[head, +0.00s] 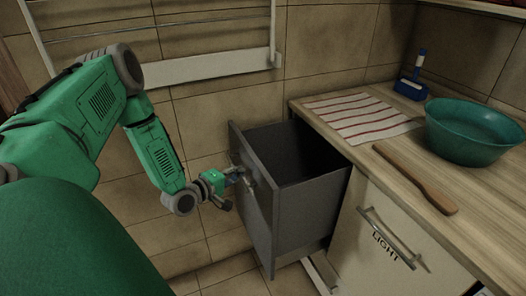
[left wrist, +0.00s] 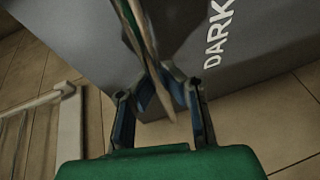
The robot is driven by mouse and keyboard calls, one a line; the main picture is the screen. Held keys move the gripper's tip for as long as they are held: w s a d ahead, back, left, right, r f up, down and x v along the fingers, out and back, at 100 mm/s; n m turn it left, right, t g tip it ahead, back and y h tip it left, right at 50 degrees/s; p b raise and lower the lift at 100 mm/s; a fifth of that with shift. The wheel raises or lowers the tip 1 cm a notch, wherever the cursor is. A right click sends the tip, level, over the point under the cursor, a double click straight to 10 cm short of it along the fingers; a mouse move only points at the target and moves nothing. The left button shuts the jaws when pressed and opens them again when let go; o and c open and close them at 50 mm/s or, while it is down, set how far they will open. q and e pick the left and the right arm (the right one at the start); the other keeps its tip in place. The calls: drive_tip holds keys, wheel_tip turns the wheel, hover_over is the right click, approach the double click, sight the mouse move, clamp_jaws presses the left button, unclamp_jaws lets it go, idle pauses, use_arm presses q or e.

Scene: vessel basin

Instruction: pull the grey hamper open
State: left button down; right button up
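The grey hamper (head: 305,215) is a deep pull-out bin under the counter. It stands well out from the cabinet, and its dark inside shows from above. Its front panel (left wrist: 255,70) fills much of the left wrist view and carries the word DARK. My left gripper (head: 238,178) is at the bar handle (head: 250,172) on the outer face of that panel. In the left wrist view the fingers (left wrist: 160,88) close in on both sides of the handle (left wrist: 140,30). The fingers hide part of the handle. My right gripper is not in view.
A cream front marked LIGHT (head: 385,245) is beside the hamper on the right. A rack (head: 200,68) hangs on the tiled wall. Tiled floor (head: 235,275) is clear below.

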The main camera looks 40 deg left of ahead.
use_arm(q)
drive_tip(key=s+a+p, duration=0.2)
drive_tip(key=s+a, duration=0.4)
drive_tip(key=s, duration=0.6)
drive_tip(key=shift+s+r, duration=0.15)
drive_tip(key=shift+s, duration=0.1)
drive_tip(key=c, duration=1.6)
unclamp_jaws()
drive_tip(key=shift+a+f, duration=0.15)
drive_tip(key=shift+f, duration=0.1)
drive_tip(key=s+r, duration=0.2)
drive_tip(key=s, duration=0.9)
drive_tip(key=shift+s, duration=0.4)
